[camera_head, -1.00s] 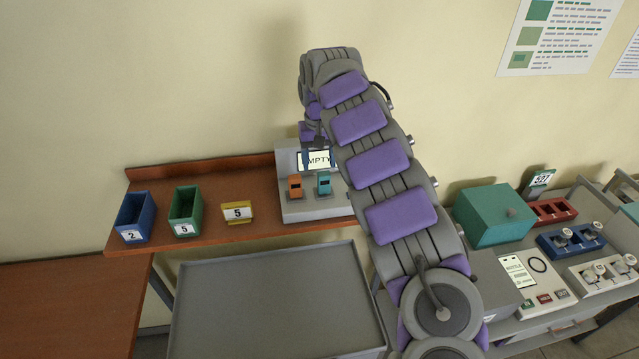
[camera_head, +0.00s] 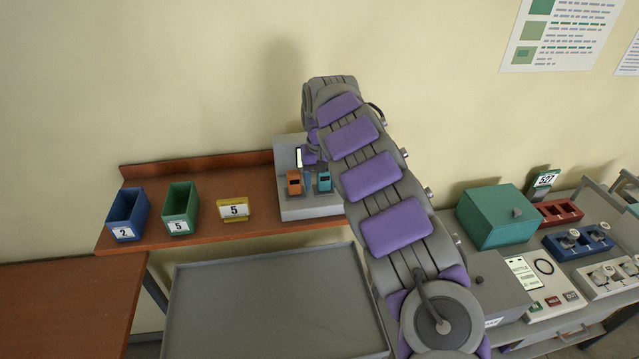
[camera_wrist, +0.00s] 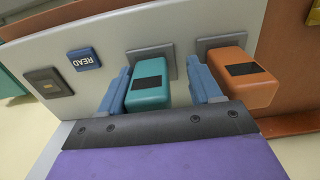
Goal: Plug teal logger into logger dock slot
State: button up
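The teal logger (camera_head: 324,182) sits upright at the logger dock (camera_head: 310,208), to the right of the orange logger (camera_head: 294,184). In the wrist view, the teal logger (camera_wrist: 148,94) is at a grey slot plate, and the orange logger (camera_wrist: 245,78) is at the plate beside it. My gripper (camera_wrist: 159,66) is open, with its blue fingers on either side of the teal logger. The left finger is very close to the logger; a gap shows at the right finger. Whether the left finger touches cannot be told. My arm hides part of the dock and most of its screen.
On the wooden shelf (camera_head: 200,238) stand a blue bin (camera_head: 126,214), a green bin (camera_head: 180,208) and a yellow number holder (camera_head: 233,209). A blue READ button (camera_wrist: 84,59) is beside the slots. An empty grey tray (camera_head: 270,300) lies in front. A teal box (camera_head: 495,216) stands at right.

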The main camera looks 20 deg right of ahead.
jog(key=shift+d+f, duration=0.1)
jog(key=shift+d, duration=0.8)
jog(key=shift+w+a, duration=0.1)
jog(key=shift+a, duration=1.05)
jog(key=shift+d, duration=0.55)
jog(key=shift+a, duration=0.3)
jog(key=shift+c, duration=0.4)
